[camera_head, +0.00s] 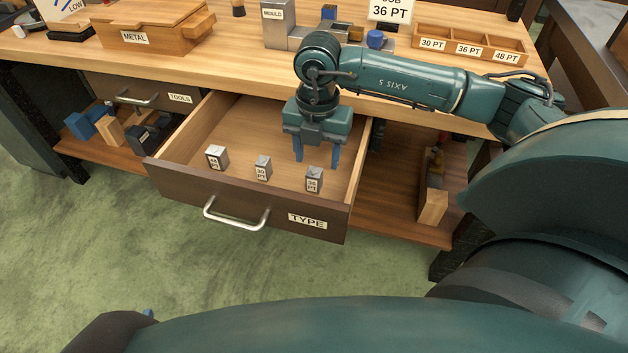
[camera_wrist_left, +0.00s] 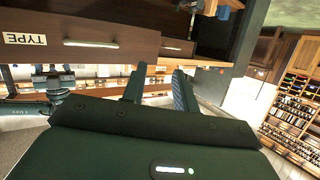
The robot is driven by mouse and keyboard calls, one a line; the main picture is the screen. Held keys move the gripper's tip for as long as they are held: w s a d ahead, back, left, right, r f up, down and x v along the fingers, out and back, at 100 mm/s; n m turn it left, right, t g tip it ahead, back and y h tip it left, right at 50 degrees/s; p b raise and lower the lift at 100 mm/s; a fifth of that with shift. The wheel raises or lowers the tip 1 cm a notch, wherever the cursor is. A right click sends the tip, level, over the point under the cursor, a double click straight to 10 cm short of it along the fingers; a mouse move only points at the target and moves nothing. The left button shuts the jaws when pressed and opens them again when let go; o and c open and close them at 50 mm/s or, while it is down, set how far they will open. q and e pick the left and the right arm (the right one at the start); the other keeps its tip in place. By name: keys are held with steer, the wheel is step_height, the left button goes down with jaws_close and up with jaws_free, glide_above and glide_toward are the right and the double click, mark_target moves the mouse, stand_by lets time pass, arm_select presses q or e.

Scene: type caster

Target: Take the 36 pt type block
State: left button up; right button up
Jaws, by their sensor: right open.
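The 36 pt type block (camera_head: 313,180) is a small grey block with a white label. It stands near the front right of the open TYPE drawer (camera_head: 180,178). Two similar blocks stand to its left: the one labelled 30 PT (camera_head: 263,168) and another (camera_head: 216,158) whose label is hard to read. My right gripper (camera_head: 317,158) points down over the drawer, its blue fingers apart and empty. It is just behind the 36 pt block in the picture. In the left wrist view my left gripper (camera_wrist_left: 160,76) has its fingers apart with nothing between them, away from the blocks.
The drawer's walls and front surround the blocks. On the bench are a tray with 30, 36 and 48 PT compartments (camera_head: 470,54), a mould (camera_head: 280,33), a METAL box (camera_head: 140,38) and a 36 PT job sign (camera_head: 389,10). A lower shelf (camera_head: 395,200) lies below.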

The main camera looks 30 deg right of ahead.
mark_target(314, 171)
steer(key=f, duration=0.1)
steer(key=f+b, duration=0.1)
steer(key=f, duration=0.2)
steer(key=shift+a+f, duration=0.2)
steer(key=shift+a, duration=0.1)
steer(key=shift+f, duration=0.55)
arm_select(q)
steer(key=shift+w+d+t, duration=0.15)
steer(key=shift+w+t, duration=0.1)
steer(key=shift+t, duration=0.35)
arm_select(e)
steer(key=shift+c, duration=0.4)
steer(key=shift+r, duration=0.1)
steer(key=c, duration=0.9)
